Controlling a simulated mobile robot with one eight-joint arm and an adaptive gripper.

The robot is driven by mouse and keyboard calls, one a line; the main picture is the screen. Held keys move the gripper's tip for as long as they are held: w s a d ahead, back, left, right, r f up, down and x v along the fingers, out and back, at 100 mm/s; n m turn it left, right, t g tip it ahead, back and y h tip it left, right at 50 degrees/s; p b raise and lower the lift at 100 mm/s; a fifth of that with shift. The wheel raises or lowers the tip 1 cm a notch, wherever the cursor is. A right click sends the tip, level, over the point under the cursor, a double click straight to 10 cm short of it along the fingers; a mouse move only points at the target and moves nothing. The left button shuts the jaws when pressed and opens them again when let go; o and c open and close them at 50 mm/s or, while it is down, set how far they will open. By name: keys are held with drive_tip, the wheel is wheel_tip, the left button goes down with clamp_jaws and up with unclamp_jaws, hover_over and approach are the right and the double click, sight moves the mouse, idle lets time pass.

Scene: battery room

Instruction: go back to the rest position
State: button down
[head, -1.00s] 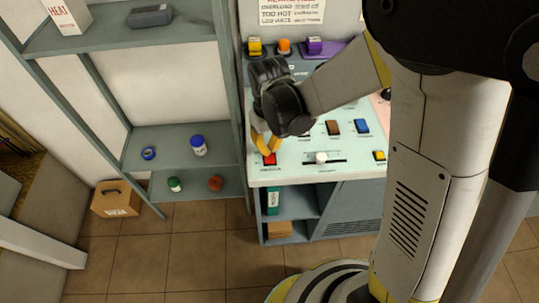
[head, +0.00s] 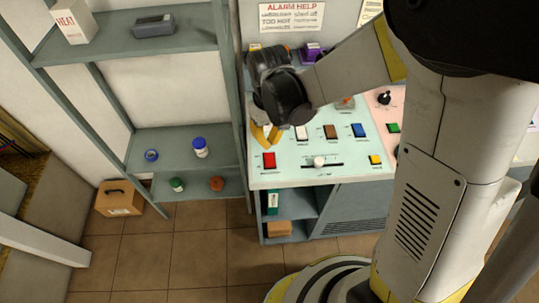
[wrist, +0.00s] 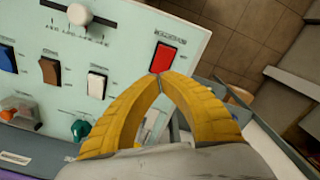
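My gripper (head: 268,138) is above the left part of the pale green control panel (head: 342,178) in the head view. In the wrist view its yellow fingers (wrist: 158,77) meet at the tips, with nothing between them. A red rocker switch (head: 268,161) is just nearer than the fingertips in the head view. The switch also shows in the wrist view (wrist: 160,58), just beyond the fingertips. The fingers look apart from the panel. My arm hides part of the panel's back.
White (head: 301,133), brown (head: 330,131) and blue (head: 358,130) switches and a white slider knob (head: 319,162) are on the panel. A grey shelf unit (head: 165,139) stands close on the left. A cardboard box (head: 119,198) is on the floor. The tiled floor (head: 200,255) in front is clear.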

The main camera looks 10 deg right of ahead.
drive_tip(key=shift+r+p, duration=0.3)
drive_tip(key=shift+r, duration=0.4)
drive_tip(key=shift+d+r, duration=0.15)
drive_tip(key=s+d+r+m+t+b, duration=0.5)
drive_tip(key=s+d+r+t, duration=0.2)
drive_tip(key=s+d+r, duration=0.3)
drive_tip(key=d, duration=0.3)
drive_tip(key=shift+s+r+m, duration=0.15)
drive_tip(key=shift+s+m, duration=0.15)
drive_tip(key=shift+s, duration=0.1)
drive_tip(key=shift+d, duration=0.1)
